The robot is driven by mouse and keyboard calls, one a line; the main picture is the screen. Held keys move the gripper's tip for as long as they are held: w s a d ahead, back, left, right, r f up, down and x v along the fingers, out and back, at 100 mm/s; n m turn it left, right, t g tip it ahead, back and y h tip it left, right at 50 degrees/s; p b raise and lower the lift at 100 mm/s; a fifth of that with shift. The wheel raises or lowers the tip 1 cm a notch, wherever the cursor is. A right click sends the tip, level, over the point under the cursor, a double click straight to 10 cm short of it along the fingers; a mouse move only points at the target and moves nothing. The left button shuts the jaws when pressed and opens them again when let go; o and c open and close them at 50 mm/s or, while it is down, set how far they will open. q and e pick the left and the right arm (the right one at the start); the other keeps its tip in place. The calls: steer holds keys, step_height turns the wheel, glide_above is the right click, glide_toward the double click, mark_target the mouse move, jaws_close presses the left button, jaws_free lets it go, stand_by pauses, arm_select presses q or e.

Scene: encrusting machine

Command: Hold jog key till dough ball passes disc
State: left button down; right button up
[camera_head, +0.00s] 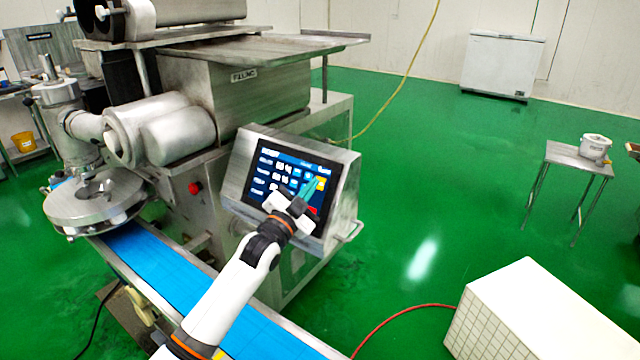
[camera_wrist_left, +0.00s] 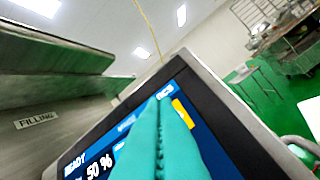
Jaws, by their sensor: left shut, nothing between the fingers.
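The encrusting machine's touch screen (camera_head: 290,180) faces me on a tilted metal box, with blue rows and a yellow key (camera_head: 320,184) near its right edge. My left gripper (camera_head: 311,187) is shut and empty, with its teal fingertips at the screen beside the yellow key. In the left wrist view the shut teal fingers (camera_wrist_left: 160,135) cover part of the screen (camera_wrist_left: 100,160), which reads READY and 50 %. The yellow key (camera_wrist_left: 182,113) shows just right of the fingertips. I cannot tell whether they touch the glass. The round disc (camera_head: 95,200) stands over the blue belt; no dough ball is visible. My right gripper is not in view.
The blue conveyor belt (camera_head: 175,275) runs under the disc towards the front, below my left arm. A red button (camera_head: 195,187) sits on the machine's front. A white box (camera_head: 530,310) stands at the front right. Green floor is open to the right of the machine.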

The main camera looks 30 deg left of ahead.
arm_select(q)
steer(key=shift+w, duration=0.1)
stand_by(0.6)
steer(key=shift+w+f, duration=0.25)
steer(key=shift+w, duration=0.05)
steer(key=shift+w+f+b, duration=0.15)
steer(key=shift+w+b, duration=0.1)
steer(key=shift+b, duration=0.05)
stand_by(0.4)
steer(key=shift+s, duration=0.1)
stand_by(3.9)
steer(key=shift+s+r+p, duration=0.25)
steer(key=shift+r+p, duration=0.1)
steer(key=shift+p, duration=0.15)
steer(key=shift+s, duration=0.3)
